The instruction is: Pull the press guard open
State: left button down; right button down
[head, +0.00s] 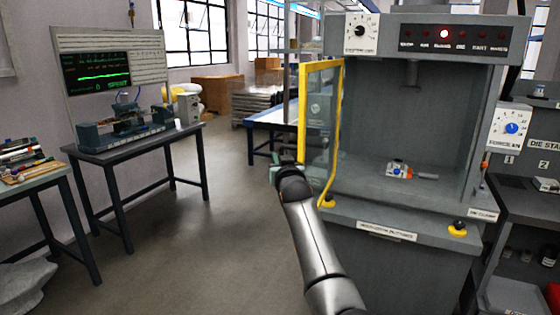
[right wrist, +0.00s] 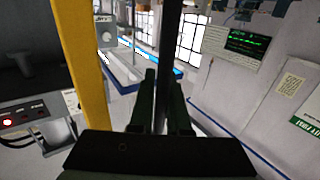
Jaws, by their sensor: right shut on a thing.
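The press guard (head: 321,115) is a clear panel in a yellow frame at the left side of the grey press (head: 427,26). It stands swung outward, and the front of the press chamber is uncovered. My right gripper (head: 284,172) is at the guard's outer edge, at its lower part. In the right wrist view its two dark fingers (right wrist: 163,100) are closed around a dark upright bar (right wrist: 168,45), seemingly the guard's handle. The yellow frame (right wrist: 84,70) runs beside it on the left. The exact contact is partly hidden. My left gripper is out of view.
A small white and orange part with a blue knob (head: 399,170) lies on the press bed. A dark bench with a machine (head: 125,153) and a tool table (head: 35,185) stand at left. The die station (head: 525,185) is at right. The floor between is clear.

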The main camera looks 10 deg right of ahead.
jog(key=shift+d+r, duration=0.35)
jog(key=shift+r, duration=0.1)
jog(key=c, duration=1.2)
grip_release()
jog(key=shift+w, duration=0.1)
jog(key=shift+o, duration=0.7)
jog(key=shift+d+f, duration=0.1)
jog(key=shift+f, duration=0.1)
jog(key=shift+o, duration=0.9)
jog(key=shift+a+f, duration=0.2)
jog(key=shift+a, duration=0.05)
